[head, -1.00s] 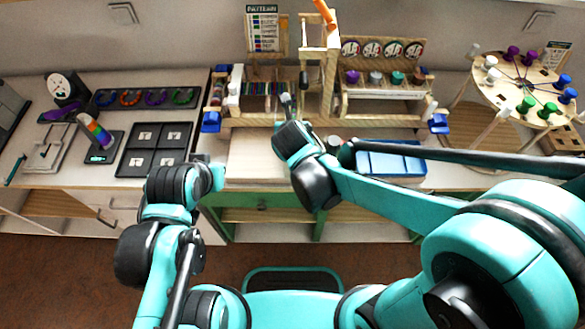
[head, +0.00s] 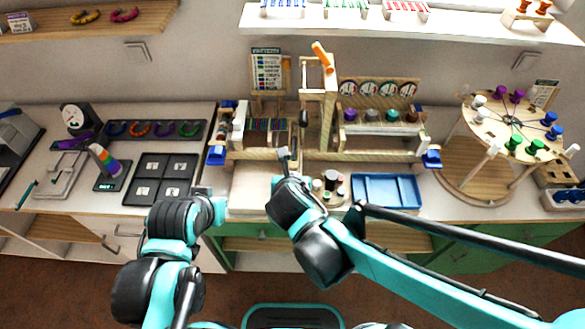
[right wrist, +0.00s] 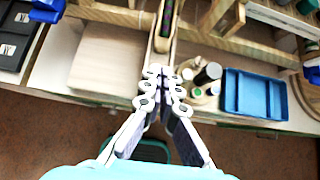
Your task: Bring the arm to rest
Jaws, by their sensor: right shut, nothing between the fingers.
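My right arm reaches in from the right in the head view. Its gripper (head: 285,155) is over the front edge of the wooden bead stand (head: 340,156). In the right wrist view the right gripper (right wrist: 165,75) has its fingers together with nothing between them. A narrow wooden channel with dark and green contents (right wrist: 166,25) lies just beyond the fingertips. My left gripper (head: 216,208) hangs at the front edge of the bench, left of a pale board (head: 255,188); its fingers are too small to read.
A blue tray (head: 388,205) and small pots (head: 330,184) are right of the right gripper. A round peg table (head: 470,182) stands at the far right. A black four-square tray (head: 160,180) lies at left. An orange-topped wooden post (head: 322,55) rises behind the gripper.

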